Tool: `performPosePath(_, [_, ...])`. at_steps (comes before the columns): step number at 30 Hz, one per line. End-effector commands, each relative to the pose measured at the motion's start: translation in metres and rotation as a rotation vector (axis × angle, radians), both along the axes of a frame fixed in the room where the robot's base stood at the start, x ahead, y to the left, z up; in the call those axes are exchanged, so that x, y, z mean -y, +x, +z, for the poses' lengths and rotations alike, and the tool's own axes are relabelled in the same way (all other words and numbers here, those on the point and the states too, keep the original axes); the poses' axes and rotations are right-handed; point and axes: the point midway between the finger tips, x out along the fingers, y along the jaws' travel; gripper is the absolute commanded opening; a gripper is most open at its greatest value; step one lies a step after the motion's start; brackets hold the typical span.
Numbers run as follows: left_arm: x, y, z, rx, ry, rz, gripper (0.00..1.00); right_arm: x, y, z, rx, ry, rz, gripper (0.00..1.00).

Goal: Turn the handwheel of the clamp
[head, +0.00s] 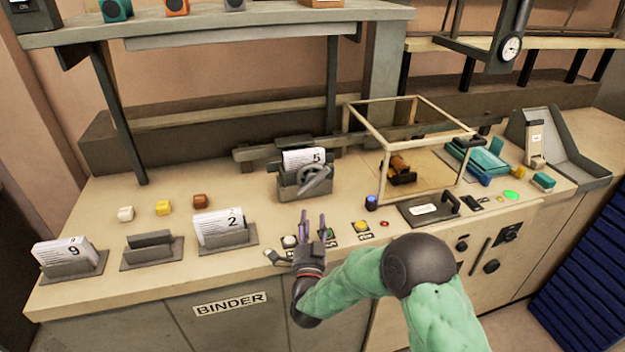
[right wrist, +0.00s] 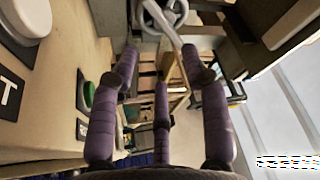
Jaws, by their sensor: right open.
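The clamp (head: 290,184) stands on the workbench near the middle of the head view, with papers marked 5 (head: 304,159) upright in it. Its grey handwheel (head: 315,179) is on the front of the clamp. In the right wrist view the handwheel (right wrist: 168,14) shows at the top, beyond the fingertips and partly cut off. My right gripper (head: 314,222) is open and empty, in front of and below the handwheel, apart from it. Its purple fingers (right wrist: 163,85) are spread in the right wrist view. My left gripper is not in view.
Paper holders marked 2 (head: 222,227) and 9 (head: 68,257) stand to the left, with an empty holder (head: 151,248) between them. Buttons, including a white one (head: 289,241) and a yellow one (head: 361,227), lie close to my right gripper. A glass-framed box (head: 352,130) stands right of the clamp.

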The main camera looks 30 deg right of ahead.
Motion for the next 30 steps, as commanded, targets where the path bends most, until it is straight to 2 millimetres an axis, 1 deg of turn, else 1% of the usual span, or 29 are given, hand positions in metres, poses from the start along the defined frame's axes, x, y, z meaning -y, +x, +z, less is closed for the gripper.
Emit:
performPosePath(4, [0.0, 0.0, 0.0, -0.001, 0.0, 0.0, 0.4, 0.002, 0.003, 0.0, -0.001, 0.001, 0.0, 0.46])
performPosePath(8, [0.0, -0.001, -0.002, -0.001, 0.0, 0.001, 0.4, 0.009, 0.015, 0.004, 0.0, 0.0, -0.001, 0.46])
performPosePath(15, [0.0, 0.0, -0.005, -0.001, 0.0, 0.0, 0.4, 0.031, 0.05, 0.014, 0.001, 0.0, -0.001, 0.46])
performPosePath(21, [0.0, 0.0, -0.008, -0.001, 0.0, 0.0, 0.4, 0.045, 0.075, 0.021, -0.001, 0.001, -0.001, 0.46])
performPosePath(25, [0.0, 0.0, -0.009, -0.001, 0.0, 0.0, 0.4, 0.051, 0.084, 0.024, -0.001, 0.001, -0.001, 0.46])
performPosePath(30, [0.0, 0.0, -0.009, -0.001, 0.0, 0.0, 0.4, 0.054, 0.09, 0.025, -0.002, 0.0, 0.001, 0.46])
